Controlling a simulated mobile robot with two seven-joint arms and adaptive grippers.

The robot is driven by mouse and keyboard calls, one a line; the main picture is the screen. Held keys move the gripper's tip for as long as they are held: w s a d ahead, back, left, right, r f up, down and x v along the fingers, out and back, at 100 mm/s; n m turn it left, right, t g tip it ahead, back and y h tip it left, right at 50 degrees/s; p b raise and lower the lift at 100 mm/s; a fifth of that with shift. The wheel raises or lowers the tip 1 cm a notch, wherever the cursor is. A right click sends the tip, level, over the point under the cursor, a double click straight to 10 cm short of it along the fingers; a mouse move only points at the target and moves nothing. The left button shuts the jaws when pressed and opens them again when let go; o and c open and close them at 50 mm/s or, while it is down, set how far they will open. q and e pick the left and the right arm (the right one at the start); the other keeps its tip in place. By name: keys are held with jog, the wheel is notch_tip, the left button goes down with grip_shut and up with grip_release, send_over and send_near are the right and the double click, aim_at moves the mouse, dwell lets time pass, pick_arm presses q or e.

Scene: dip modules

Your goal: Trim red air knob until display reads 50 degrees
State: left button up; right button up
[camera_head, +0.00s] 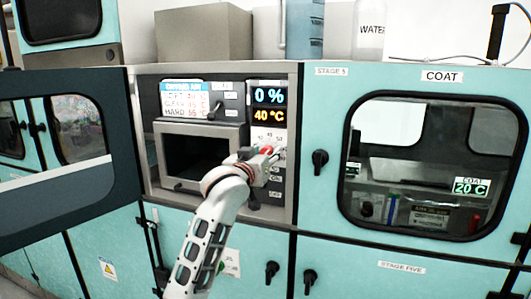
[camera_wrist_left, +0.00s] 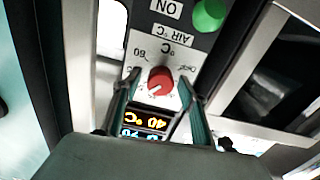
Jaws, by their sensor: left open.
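The red air knob (camera_wrist_left: 160,80) sits on a white dial plate labelled "AIR °C" in the left wrist view, where the picture is upside down. In the head view a bit of the red knob (camera_head: 267,150) shows beside my gripper. My left gripper (camera_head: 273,153) is at the control panel with its fingers open, one on each side of the knob. I cannot tell whether either finger touches it. The display (camera_head: 269,106) reads 0 % in blue and 40 °C in yellow. The display (camera_wrist_left: 143,126) is partly hidden by the gripper in the wrist view. My right gripper is not in view.
A dark oven-like opening (camera_head: 196,155) is left of the panel. A green button (camera_wrist_left: 209,15) is near the knob. An open cabinet door (camera_head: 62,165) stands at left. The coat cabinet (camera_head: 430,165) with a 20 °C display is at right.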

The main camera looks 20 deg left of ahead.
pick_arm(q)
jog(key=c, duration=1.1)
jog(key=m, duration=0.3)
jog(key=shift+m, duration=0.4)
jog(key=m, duration=0.4)
jog(key=shift+d+m, duration=0.1)
jog(key=shift+m, duration=0.2)
jog(key=m, duration=0.4)
jog(key=shift+f, duration=0.1)
jog(key=shift+d+m, duration=0.1)
jog(key=shift+m, duration=1.6)
